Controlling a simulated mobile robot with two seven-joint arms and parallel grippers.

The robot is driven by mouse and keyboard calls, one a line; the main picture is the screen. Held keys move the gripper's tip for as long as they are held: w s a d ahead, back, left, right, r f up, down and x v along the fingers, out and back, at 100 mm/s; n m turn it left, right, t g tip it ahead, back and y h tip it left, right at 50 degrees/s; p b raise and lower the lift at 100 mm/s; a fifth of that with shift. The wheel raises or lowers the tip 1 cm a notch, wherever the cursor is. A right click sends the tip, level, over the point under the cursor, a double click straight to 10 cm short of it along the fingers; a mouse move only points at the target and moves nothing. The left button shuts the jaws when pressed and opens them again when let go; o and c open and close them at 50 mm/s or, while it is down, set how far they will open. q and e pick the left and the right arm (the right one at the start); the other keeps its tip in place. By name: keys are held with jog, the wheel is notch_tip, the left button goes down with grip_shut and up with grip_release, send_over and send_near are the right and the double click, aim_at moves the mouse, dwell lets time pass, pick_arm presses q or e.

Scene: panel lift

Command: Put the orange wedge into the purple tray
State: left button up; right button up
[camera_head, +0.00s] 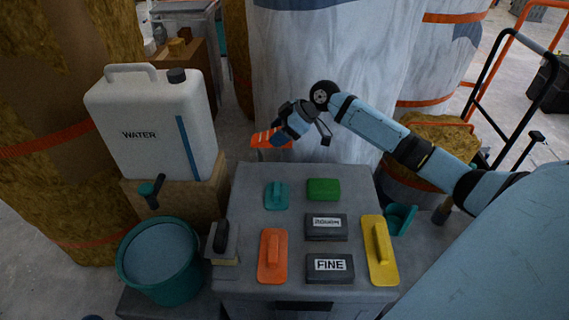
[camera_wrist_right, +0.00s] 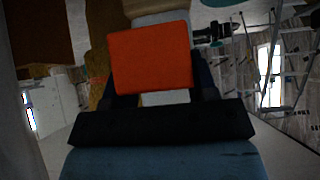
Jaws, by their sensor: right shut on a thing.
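The orange wedge (camera_head: 264,139) is held up beyond the far left edge of the grey worktop in the head view, in front of the wrapped white column. My right gripper (camera_head: 280,138) is shut on it. In the right wrist view the wedge (camera_wrist_right: 150,55) shows as a flat orange face between the dark fingers of my right gripper (camera_wrist_right: 155,92); its full shape is hidden. I see no purple tray in either view. My left gripper is not in view.
The grey worktop (camera_head: 247,210) bears several coloured floats and pads, among them an orange float (camera_head: 268,265) and a yellow float (camera_head: 390,266). Left of it stand a white water canister (camera_head: 140,110) and a teal bucket (camera_head: 190,285). Wrapped columns stand close behind.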

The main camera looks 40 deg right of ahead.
notch_tip(320, 180, down, 3)
jog(key=shift+f+b, duration=0.15)
jog(key=shift+b, duration=0.2)
jog(key=b, duration=0.2)
send_near(268, 176)
jog(key=w+a+r, duration=0.1)
jog(key=w+a, duration=0.1)
jog(key=shift+w+a+r, duration=0.25)
jog(key=shift+a+r, duration=0.1)
jog(key=shift+r, duration=0.05)
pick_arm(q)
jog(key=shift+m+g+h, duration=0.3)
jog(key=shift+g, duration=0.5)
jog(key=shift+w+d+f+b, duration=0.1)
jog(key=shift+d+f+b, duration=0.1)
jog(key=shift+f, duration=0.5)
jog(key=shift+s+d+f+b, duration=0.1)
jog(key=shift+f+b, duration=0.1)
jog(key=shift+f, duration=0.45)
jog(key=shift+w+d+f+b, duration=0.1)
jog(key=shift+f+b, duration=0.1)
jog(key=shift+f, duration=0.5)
pick_arm(e)
jog(key=shift+f, duration=2.55)
jog(key=shift+f, duration=0.1)
jog(key=o, duration=0.9)
jog(key=shift+o, duration=0.2)
